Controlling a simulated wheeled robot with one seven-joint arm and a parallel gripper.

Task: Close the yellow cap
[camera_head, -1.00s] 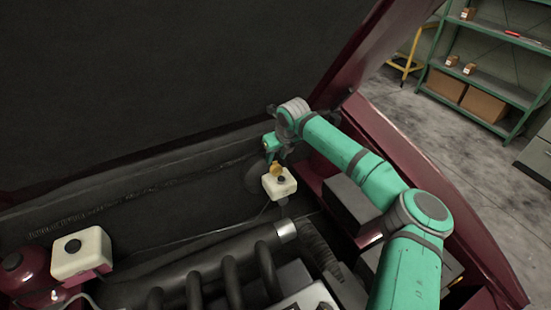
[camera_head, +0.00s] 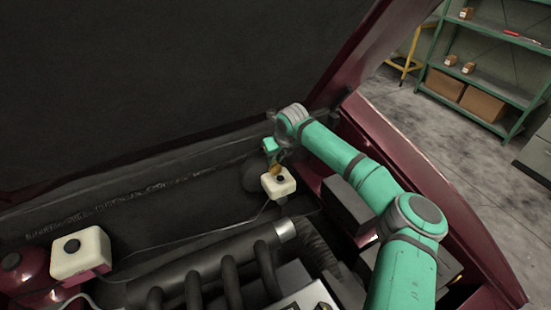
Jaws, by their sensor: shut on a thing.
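The yellow cap (camera_head: 276,170) is at the back edge of a small white reservoir (camera_head: 279,188) in the engine bay. It looks raised and tilted rather than lying flat, but it is small and partly covered by my gripper. My gripper (camera_head: 275,161) reaches down from the green arm and is shut on the yellow cap. The fingertips are small and dark here, so the exact grip is hard to see. A dark round spot shows on top of the reservoir, in front of the cap.
A larger white tank (camera_head: 80,254) with a dark cap stands at the lower left. Black engine pipes (camera_head: 205,275) fill the front. A dark box (camera_head: 349,203) sits under my arm. The raised hood (camera_head: 150,80) spans above, and the red fender (camera_head: 440,200) borders the right.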

